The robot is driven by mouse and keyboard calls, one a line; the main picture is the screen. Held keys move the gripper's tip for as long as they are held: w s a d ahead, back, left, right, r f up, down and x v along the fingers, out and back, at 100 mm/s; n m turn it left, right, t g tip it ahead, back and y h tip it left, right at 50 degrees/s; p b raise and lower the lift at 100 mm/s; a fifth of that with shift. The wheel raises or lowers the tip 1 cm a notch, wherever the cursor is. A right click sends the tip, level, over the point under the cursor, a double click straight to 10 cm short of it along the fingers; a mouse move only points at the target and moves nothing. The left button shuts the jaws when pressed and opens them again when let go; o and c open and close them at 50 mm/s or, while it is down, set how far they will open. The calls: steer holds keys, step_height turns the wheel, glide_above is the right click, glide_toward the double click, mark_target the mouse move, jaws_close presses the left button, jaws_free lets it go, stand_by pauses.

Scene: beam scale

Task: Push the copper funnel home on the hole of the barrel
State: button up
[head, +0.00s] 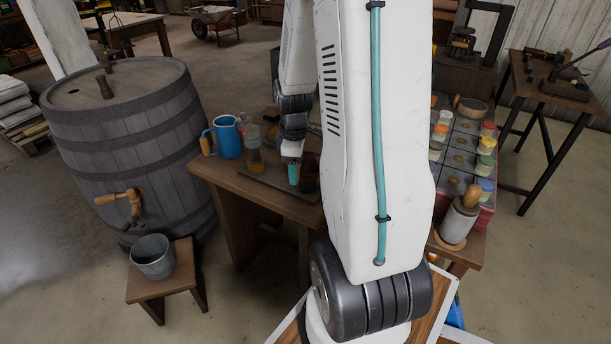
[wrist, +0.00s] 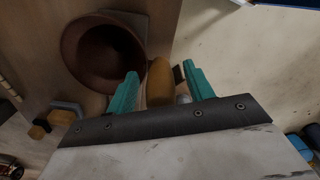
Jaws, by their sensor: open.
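The copper funnel (wrist: 88,50) shows in the wrist view as a round, dark brown bowl, left of my gripper (wrist: 162,72). The gripper is open, with a tan wooden grip (wrist: 159,78) between its teal fingers, not clamped. I cannot tell whether that grip is joined to the funnel. In the head view my gripper (head: 292,168) is low over the workbench; a brown thing beside it, probably the funnel, is partly hidden by my arm. The grey wooden barrel (head: 125,150) stands upright at the left, away from the gripper.
A blue jug (head: 228,137) and a clear bottle (head: 250,137) stand on the workbench (head: 262,195) left of my gripper. A dark upright fitting (head: 103,84) is on the barrel top. A metal bucket (head: 152,257) sits on a stool before the barrel. Several paint jars stand at right.

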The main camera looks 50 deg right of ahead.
jaws_close()
steer(key=shift+r, duration=0.1)
